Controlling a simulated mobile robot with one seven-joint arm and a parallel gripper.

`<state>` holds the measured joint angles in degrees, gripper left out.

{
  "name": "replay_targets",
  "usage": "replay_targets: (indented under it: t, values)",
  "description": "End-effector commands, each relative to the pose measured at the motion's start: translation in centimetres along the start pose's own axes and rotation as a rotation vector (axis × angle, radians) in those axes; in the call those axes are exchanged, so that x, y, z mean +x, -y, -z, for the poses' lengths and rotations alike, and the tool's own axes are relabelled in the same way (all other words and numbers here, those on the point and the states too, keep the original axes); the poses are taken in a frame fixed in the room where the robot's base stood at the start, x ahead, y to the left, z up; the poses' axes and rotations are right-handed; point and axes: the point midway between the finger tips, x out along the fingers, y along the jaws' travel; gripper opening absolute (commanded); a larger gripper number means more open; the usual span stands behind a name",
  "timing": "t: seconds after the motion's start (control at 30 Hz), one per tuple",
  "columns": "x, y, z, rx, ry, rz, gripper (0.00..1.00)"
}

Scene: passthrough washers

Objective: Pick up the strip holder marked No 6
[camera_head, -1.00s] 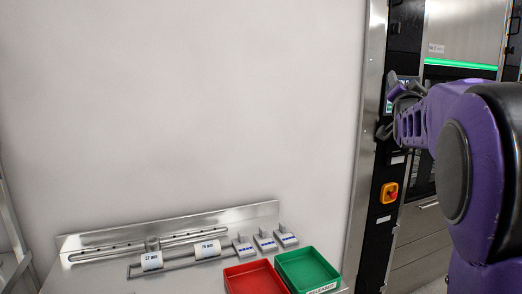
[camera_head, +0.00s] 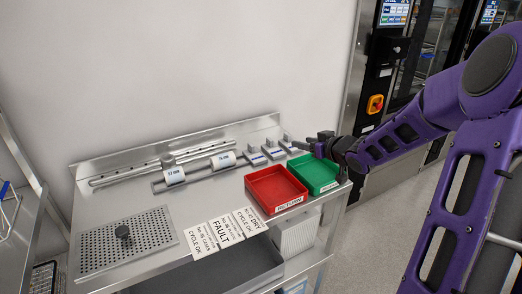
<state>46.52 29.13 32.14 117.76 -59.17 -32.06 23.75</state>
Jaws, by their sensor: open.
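Three small grey-white holders with raised ends stand in a row at the back right of the steel table: a left one (camera_head: 255,156), a middle one (camera_head: 273,150) and a right one (camera_head: 290,144). Their marks are too small to read, so I cannot tell which is No 6. My gripper (camera_head: 312,145) is open, above the green tray's back edge and close to the right of the right holder. Its fingers are small and dark in the view, and I see nothing between them.
A green tray (camera_head: 338,180) and a red tray (camera_head: 253,182) stand in front of the holders. Printed cards (camera_head: 225,230) lie at the front edge. A perforated plate (camera_head: 125,245) is at left.

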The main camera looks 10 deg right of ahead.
Motion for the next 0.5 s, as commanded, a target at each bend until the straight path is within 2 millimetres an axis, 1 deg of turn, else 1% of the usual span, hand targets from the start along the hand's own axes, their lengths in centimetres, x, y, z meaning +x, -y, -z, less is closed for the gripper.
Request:
replay_targets:
  t: [0.13, 0.23, 0.37, 0.5]
  values:
    - [-0.1, 0.8, -0.6, -0.020, 0.005, 0.031, 0.50]
    - [0.9, 1.0, -0.8, -0.023, 0.005, 0.037, 0.50]
    - [3.6, 1.2, -0.9, -0.022, 0.004, 0.038, 0.50]
    - [6.7, 1.3, -0.9, -0.021, 0.004, 0.037, 0.50]
